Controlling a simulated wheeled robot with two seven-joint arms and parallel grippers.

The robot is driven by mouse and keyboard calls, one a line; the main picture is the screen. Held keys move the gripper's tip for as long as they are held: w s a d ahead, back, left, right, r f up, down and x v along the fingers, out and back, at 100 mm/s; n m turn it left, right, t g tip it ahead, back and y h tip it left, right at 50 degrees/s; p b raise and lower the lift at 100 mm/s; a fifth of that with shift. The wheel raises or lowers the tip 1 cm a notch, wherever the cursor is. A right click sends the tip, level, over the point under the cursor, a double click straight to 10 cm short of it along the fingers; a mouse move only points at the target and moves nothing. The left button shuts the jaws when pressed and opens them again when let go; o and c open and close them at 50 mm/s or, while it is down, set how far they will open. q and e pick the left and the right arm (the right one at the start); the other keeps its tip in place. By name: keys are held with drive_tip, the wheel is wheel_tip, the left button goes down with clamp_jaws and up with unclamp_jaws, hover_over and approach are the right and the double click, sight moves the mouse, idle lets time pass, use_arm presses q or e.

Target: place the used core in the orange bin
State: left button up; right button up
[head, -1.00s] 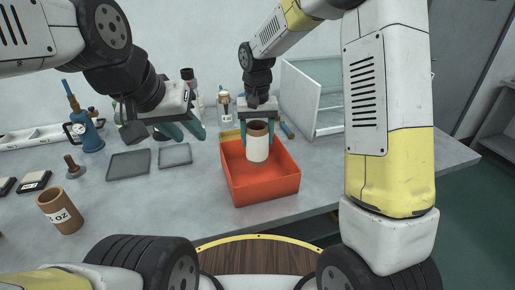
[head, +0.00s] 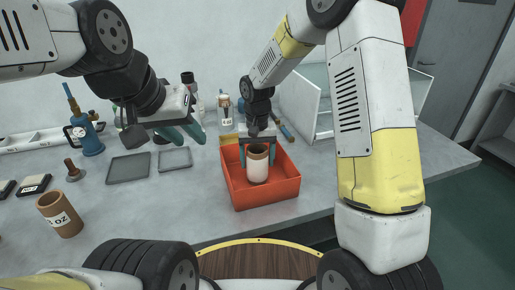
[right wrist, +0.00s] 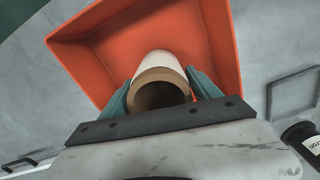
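The used core (head: 258,172), a brown tube with a white lower wrap, stands upright within the walls of the orange bin (head: 264,196). My right gripper (head: 258,158) is above it, pointing down, with a teal finger against each side. In the right wrist view the core (right wrist: 158,68) sits between the fingers (right wrist: 160,95), its hollow brown end towards the camera, with the bin (right wrist: 105,50) behind. Whether its base touches the bin floor is hidden. My left gripper (head: 188,130) is empty above the table to the left, its fingers apart.
A brown tube marked OZ (head: 60,214) stands at the table's left. Two grey trays (head: 128,168) lie left of the bin. A blue bottle-like tool (head: 86,136) stands at the back left. A clear-sided cabinet (head: 318,105) stands behind the bin.

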drive_tip(key=shift+o, duration=0.4)
drive_tip(key=s+d+r+t, duration=0.1)
drive_tip(key=s+d+r, duration=0.15)
drive_tip(key=r, duration=0.65)
drive_tip(key=s+d+r, duration=0.2)
drive_tip(key=d+r, duration=0.1)
drive_tip(key=r, duration=0.6)
drive_tip(key=s+d+r+t+y, duration=0.1)
drive_tip(key=s+d, duration=0.3)
drive_tip(key=s, duration=0.4)
drive_tip(key=s+d+r+t+y, duration=0.1)
drive_tip(key=s+d+r+t, duration=0.3)
drive_tip(key=s, duration=0.5)
drive_tip(key=shift+d+m, duration=0.4)
drive_tip(key=shift+d, duration=0.25)
drive_tip(key=shift+s, duration=0.1)
